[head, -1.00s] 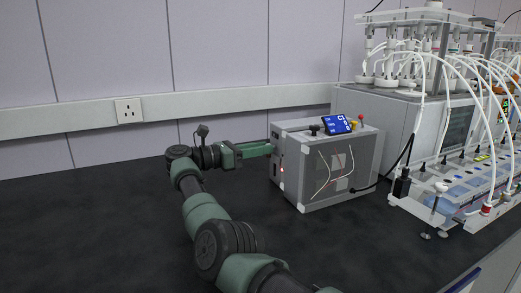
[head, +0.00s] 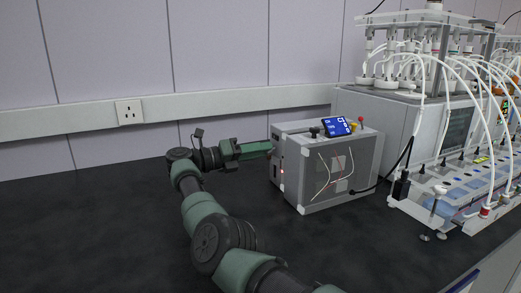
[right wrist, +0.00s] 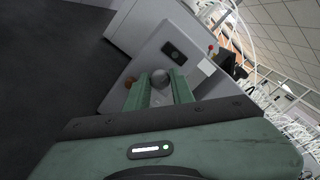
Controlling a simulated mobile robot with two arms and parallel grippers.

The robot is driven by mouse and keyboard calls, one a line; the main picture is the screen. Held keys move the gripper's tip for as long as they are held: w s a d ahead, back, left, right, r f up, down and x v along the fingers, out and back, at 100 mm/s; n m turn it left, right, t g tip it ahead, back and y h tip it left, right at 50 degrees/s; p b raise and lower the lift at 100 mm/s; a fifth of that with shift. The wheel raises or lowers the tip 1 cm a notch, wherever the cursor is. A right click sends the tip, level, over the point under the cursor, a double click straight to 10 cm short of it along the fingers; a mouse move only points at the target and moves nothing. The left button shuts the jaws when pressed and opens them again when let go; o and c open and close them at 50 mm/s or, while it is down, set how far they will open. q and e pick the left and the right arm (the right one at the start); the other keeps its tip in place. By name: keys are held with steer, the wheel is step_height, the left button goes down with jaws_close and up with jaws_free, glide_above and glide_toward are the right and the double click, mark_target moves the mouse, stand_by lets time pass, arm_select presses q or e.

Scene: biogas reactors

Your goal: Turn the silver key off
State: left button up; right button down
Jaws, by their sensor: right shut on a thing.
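My right gripper (head: 267,149) reaches the left side face of a grey box-shaped unit (head: 345,185) on the bench. The right wrist view shows the gripper (right wrist: 160,84) with its two green fingers on either side of a round silver-grey knob (right wrist: 160,76), which I take to be the silver key. The fingers are shut on it, and they hide part of it. In the head view the key is hidden by the fingertips. My left gripper is not in view.
A small blue screen (head: 337,126) and knobs sit on the unit's top. A black switch plate (right wrist: 174,51) is beside the key. A large reactor rack (head: 430,60) with white tubes stands right. The dark bench (head: 80,230) is clear at left.

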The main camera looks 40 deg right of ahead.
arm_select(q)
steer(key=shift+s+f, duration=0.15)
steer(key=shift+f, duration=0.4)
arm_select(e)
steer(key=shift+n, duration=0.6)
steer(key=c, duration=1.2)
jaws_free()
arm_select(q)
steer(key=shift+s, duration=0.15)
